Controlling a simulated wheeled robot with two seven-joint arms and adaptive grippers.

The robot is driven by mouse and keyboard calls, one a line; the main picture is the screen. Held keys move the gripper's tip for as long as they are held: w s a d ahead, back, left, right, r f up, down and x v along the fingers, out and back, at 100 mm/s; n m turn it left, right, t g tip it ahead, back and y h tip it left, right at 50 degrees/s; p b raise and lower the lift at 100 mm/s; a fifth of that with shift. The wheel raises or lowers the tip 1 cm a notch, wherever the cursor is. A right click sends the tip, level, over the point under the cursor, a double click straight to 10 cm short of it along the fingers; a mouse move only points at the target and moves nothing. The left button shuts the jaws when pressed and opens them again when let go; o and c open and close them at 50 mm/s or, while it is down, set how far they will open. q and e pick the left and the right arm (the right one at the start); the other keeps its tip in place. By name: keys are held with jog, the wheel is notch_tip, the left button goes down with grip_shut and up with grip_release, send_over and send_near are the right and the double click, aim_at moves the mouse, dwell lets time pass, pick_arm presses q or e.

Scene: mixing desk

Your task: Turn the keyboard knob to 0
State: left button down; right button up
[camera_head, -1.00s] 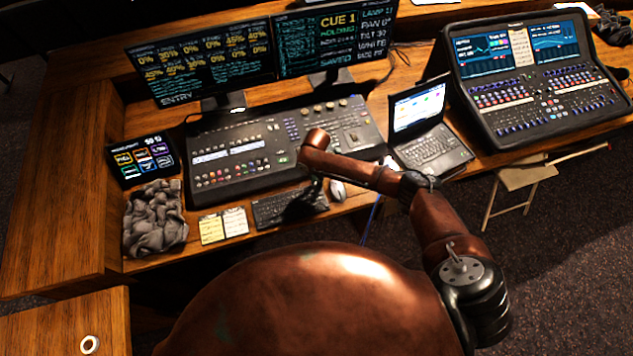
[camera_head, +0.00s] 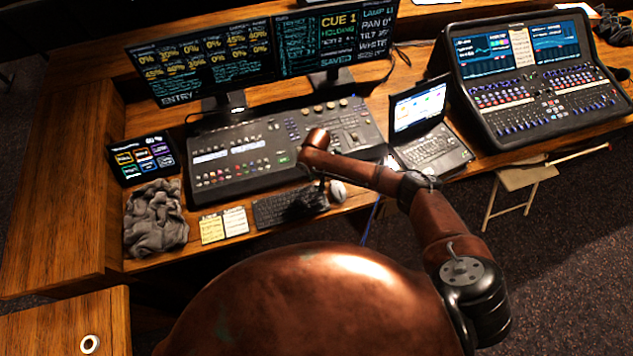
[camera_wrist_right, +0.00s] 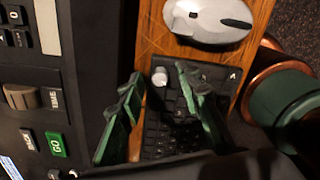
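The small black keyboard (camera_head: 272,209) lies at the desk's front edge. In the right wrist view the keyboard (camera_wrist_right: 160,140) carries a round, pale knob (camera_wrist_right: 159,77) at its corner. My right gripper (camera_wrist_right: 159,73) is open, its two green-edged fingers apart with the knob showing between their tips; contact cannot be told. In the head view my right gripper (camera_head: 312,198) is a dark shape over the right end of the keyboard, hiding the knob. The knob's setting cannot be read. My left gripper is not in view.
A mouse (camera_head: 338,191) lies right of the keyboard, and the large lighting console (camera_head: 240,162) stands behind it. Yellow and pale notes (camera_head: 223,225) and a grey cloth (camera_head: 155,218) lie to the left. A laptop (camera_head: 430,145) stands to the right.

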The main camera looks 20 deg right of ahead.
aim_at(317, 184)
notch_tip(317, 184, up, 12)
dwell(0.5)
dwell(0.4)
